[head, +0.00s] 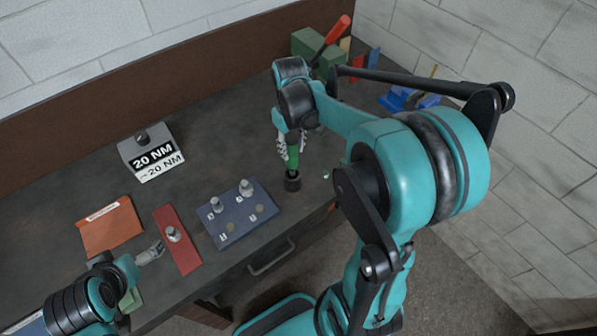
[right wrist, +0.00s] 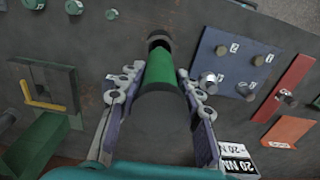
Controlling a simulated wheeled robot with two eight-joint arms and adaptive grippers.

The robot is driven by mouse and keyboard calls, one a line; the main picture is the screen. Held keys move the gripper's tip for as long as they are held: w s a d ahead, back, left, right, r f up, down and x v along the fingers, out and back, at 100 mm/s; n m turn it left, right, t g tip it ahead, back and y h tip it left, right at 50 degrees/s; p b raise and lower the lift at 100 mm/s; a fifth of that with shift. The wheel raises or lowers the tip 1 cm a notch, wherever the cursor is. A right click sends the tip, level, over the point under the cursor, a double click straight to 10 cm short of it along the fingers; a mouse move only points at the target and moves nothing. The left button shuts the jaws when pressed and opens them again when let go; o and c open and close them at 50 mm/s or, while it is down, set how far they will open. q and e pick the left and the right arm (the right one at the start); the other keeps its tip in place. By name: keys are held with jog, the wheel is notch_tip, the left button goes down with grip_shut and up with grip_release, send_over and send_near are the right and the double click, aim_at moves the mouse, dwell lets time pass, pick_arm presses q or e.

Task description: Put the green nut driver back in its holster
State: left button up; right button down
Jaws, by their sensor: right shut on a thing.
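The green nut driver (head: 293,157) is upright between the fingers of my right gripper (head: 290,145), which is shut on it. In the right wrist view its green handle (right wrist: 160,70) shows between the two fingers of the gripper (right wrist: 160,95). A dark round holster (head: 292,183) stands on the bench directly below the driver. Its dark mouth (right wrist: 158,38) shows beyond the handle in the right wrist view. I cannot tell whether the driver's lower end is inside it. My left gripper (head: 150,253) is at the lower left near the red strip; its jaw state is unclear.
A blue board (head: 238,212) with sockets lies left of the holster. A red strip (head: 177,240) with a socket, an orange tray (head: 110,228) and a 20 NM sign (head: 153,155) are farther left. Green blocks (head: 308,42) and a blue tool (head: 405,98) stand at the back right.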

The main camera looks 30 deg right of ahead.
aim_at(292, 161)
notch_tip(292, 161, down, 6)
jog(key=shift+f+b, duration=0.15)
jog(key=shift+b, duration=0.5)
jog(key=shift+w+f, duration=0.1)
jog(key=shift+f, duration=0.05)
jog(key=shift+f, duration=0.2)
jog(key=c, duration=1)
grip_release()
jog(key=shift+r, duration=0.1)
jog(key=shift+r, duration=0.1)
